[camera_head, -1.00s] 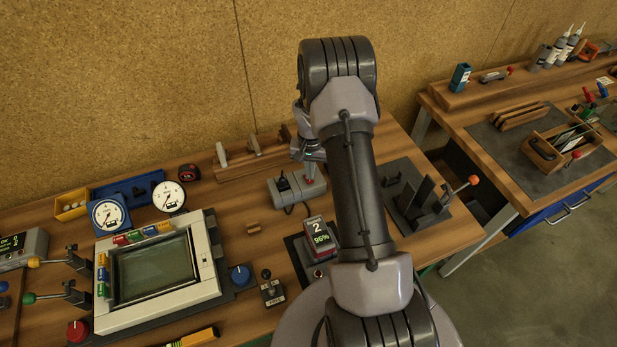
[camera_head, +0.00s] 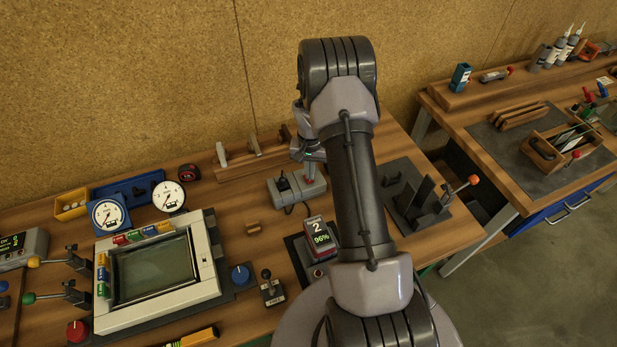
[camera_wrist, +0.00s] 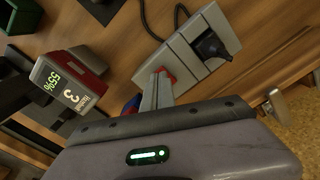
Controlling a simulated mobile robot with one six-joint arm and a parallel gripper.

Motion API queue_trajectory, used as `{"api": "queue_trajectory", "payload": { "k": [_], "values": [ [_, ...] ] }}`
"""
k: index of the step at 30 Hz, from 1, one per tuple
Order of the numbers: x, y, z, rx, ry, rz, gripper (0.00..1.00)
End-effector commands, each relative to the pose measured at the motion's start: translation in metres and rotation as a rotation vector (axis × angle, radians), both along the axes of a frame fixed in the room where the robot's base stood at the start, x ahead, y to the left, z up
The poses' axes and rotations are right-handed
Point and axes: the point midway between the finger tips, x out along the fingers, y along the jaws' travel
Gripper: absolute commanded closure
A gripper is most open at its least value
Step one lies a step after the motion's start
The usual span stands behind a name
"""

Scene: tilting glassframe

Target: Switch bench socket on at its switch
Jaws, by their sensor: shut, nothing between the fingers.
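The bench socket (camera_head: 297,188) is a grey block on the wooden bench, with a black plug (camera_wrist: 211,47) in one end. The plug also shows in the head view (camera_head: 283,184). A red switch (camera_wrist: 164,72) is at the other end of the socket. My gripper (camera_wrist: 159,76) is shut and empty, with its fingertips at the red switch, partly covering it. I cannot tell whether the tips touch the switch or which way it is set. In the head view my gripper (camera_head: 309,170) points down over the switch end.
A dark fixture with an orange-knobbed lever (camera_head: 473,180) is to the right. A wooden rack (camera_head: 250,166) stands behind left.

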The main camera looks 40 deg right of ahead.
Motion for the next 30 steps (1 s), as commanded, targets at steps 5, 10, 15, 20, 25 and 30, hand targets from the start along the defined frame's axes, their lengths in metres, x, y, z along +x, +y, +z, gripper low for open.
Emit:
{"api": "queue_trajectory", "payload": {
  "k": [5, 10, 15, 20, 25, 30],
  "values": [
    [0.0, 0.0, -0.004, 0.0, 0.0, 0.0, 1.0],
    [0.0, 0.0, -0.006, 0.0, 0.0, 0.0, 1.0],
    [0.0, 0.0, -0.009, 0.0, 0.0, 0.0, 1.0],
    [0.0, 0.0, -0.011, 0.0, 0.0, 0.0, 1.0],
    [0.0, 0.0, -0.014, 0.0, 0.0, 0.0, 1.0],
    [0.0, 0.0, -0.016, 0.0, 0.0, 0.0, 1.0]
  ]
}}
